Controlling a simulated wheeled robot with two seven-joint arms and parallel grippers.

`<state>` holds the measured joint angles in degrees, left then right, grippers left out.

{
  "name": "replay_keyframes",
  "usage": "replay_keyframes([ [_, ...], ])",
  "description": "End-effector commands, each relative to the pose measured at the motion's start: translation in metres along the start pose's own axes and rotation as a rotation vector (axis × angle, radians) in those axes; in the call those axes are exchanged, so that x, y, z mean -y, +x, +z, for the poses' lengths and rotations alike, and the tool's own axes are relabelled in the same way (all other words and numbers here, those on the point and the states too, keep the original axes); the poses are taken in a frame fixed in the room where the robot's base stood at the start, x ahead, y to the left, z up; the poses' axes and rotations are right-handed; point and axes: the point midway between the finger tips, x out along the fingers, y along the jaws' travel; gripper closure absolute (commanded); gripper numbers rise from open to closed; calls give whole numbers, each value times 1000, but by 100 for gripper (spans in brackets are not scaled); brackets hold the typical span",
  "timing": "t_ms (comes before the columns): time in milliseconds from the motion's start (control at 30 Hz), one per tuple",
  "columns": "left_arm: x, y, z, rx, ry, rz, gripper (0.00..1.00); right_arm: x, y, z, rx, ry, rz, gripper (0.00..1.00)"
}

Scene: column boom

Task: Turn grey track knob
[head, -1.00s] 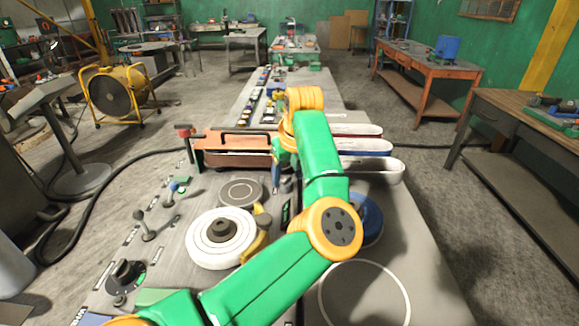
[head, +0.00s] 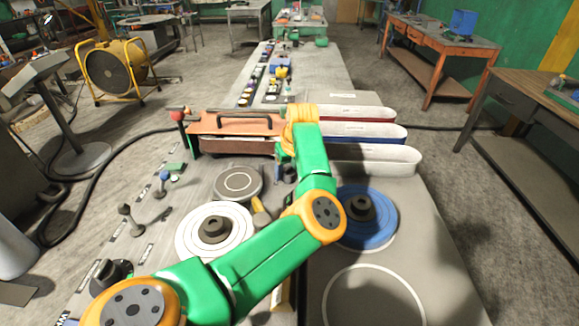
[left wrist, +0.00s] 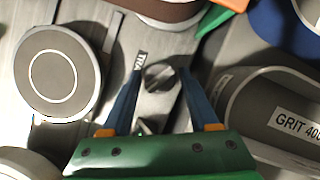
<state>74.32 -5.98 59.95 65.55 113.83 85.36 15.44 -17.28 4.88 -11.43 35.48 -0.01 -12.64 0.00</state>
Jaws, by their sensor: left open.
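The grey track knob (left wrist: 160,74) shows in the left wrist view on the grey panel, beside a small label (left wrist: 140,62) partly covered by a finger and reading "TRA". My left gripper (left wrist: 157,72) is open. Its two blue fingers reach down on either side of the knob, with a gap on each side; I cannot tell whether the tips are level with it. In the head view my left gripper (head: 281,172) is mostly hidden behind its green and yellow arm, low over the panel. My right gripper is not in view.
A grey disc (head: 238,182), a white disc (head: 239,245) and a blue disc (head: 380,232) lie around the arm. A yellow lever is beside the white disc.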

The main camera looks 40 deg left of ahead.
Motion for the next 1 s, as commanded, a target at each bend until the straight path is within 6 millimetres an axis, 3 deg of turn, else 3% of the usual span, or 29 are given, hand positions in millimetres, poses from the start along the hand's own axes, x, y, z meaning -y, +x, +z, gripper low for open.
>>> replay_keyframes([
  [67,0,0,0,0,0,0,39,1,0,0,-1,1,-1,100],
  [300,0,0,0,0,0,0,100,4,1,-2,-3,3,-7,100],
  [1000,0,0,1,2,21,-11,100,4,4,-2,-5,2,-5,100],
])
